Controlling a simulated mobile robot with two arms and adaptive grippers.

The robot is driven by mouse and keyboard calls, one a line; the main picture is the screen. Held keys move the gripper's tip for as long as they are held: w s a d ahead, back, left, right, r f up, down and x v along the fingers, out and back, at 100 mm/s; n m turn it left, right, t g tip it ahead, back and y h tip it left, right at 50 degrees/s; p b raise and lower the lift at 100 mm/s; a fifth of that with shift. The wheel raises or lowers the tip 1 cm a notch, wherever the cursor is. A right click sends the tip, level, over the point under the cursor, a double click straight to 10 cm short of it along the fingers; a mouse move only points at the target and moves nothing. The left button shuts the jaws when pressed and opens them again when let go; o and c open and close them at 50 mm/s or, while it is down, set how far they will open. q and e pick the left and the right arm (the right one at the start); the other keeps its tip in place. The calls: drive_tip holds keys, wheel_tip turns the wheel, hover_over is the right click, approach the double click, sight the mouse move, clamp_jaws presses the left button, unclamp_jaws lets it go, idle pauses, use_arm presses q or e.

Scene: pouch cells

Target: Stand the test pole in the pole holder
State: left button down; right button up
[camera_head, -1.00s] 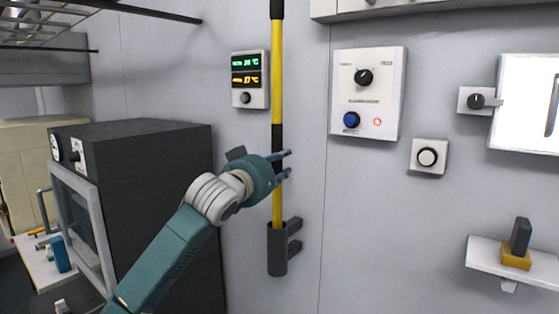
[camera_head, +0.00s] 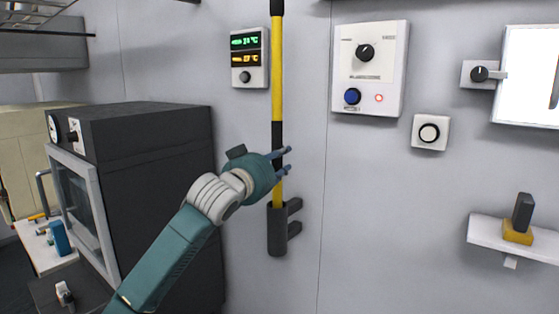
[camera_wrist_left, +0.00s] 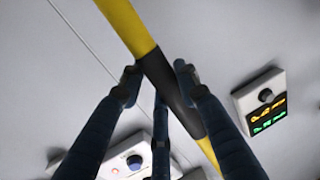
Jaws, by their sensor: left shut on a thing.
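The test pole (camera_head: 277,80) is a long yellow rod with black bands, upright close to the wall in the head view. Its lower end disappears at the mouth of the dark grey pole holder (camera_head: 277,232), a tube with two side brackets on the wall. How deep it sits inside is hidden. My left gripper (camera_head: 284,161) is shut on the pole above the holder. In the left wrist view, the fingers (camera_wrist_left: 160,85) close around a black band of the pole (camera_wrist_left: 128,25). My right gripper is not in view.
A dark oven-like box (camera_head: 145,150) stands left of my arm. On the wall are a temperature display (camera_head: 249,58) left of the pole and a knob panel (camera_head: 368,70) right of it. A small shelf (camera_head: 485,230) is at the right.

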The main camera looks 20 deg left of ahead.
use_arm(q)
drive_tip(key=c, duration=1.2)
unclamp_jaws()
drive_tip(key=s, duration=0.4)
drive_tip(key=s+a, duration=0.1)
drive_tip(key=s, duration=0.7)
drive_tip(key=shift+a+r, duration=0.1)
drive_tip(key=shift+a, duration=0.25)
